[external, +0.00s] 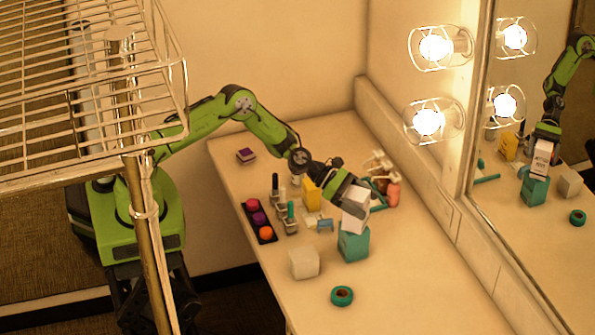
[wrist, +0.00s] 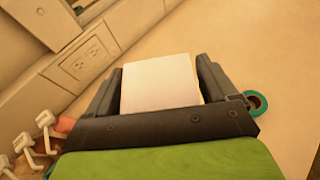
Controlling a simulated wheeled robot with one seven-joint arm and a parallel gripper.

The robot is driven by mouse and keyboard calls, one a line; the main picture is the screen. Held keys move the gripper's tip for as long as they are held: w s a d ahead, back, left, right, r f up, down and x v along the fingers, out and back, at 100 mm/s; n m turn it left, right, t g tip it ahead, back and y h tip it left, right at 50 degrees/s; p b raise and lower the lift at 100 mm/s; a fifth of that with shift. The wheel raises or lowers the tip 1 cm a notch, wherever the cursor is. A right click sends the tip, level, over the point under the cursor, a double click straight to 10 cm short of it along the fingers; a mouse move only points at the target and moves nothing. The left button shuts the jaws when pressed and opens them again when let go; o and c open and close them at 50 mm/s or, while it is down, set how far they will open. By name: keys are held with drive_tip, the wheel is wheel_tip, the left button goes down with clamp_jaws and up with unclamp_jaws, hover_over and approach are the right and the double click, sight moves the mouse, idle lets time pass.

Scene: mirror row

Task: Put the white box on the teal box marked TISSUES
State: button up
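My gripper (external: 352,197) is above the counter with its fingers on either side of a white box (external: 356,219). In the wrist view the white box (wrist: 160,82) fills the space between the two fingers (wrist: 160,88). The teal box (external: 353,244) stands on the counter directly under the white box. The white box's lower edge meets the teal box's top in the picture; I cannot tell whether they touch. The mirror shows the same stack, with lettering on the white box. The teal box is hidden in the wrist view.
A cream cube (external: 304,263) stands left of the teal box, and a teal tape roll (external: 342,296) lies in front. A dark tray of coloured pots (external: 258,221), a yellow box (external: 311,194) and a stand with white hooks (external: 380,166) are farther back. The mirror (external: 540,230) bounds the right.

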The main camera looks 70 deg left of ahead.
drive_tip(key=shift+o, duration=0.3)
drive_tip(key=shift+r, duration=0.2)
drive_tip(key=v, duration=1.2)
drive_tip(key=s+d+r+m+g+y, duration=0.2)
drive_tip(key=s+r+m+g+y, duration=0.25)
drive_tip(key=s+r+m, duration=0.9)
drive_tip(key=s+a+r+m+y, duration=0.1)
drive_tip(key=s+a+r+m, duration=0.1)
drive_tip(key=s+m, duration=0.2)
drive_tip(key=s+a+r+m+y, duration=0.2)
drive_tip(key=s+m, duration=0.3)
drive_tip(key=s, duration=0.5)
drive_tip(key=s+a+r+m+y, duration=0.2)
drive_tip(key=s+r+m, duration=0.1)
drive_tip(key=s, duration=0.4)
drive_tip(key=shift+s+r+m, duration=0.35)
drive_tip(key=shift+s+m, duration=0.05)
drive_tip(key=shift+m, duration=0.35)
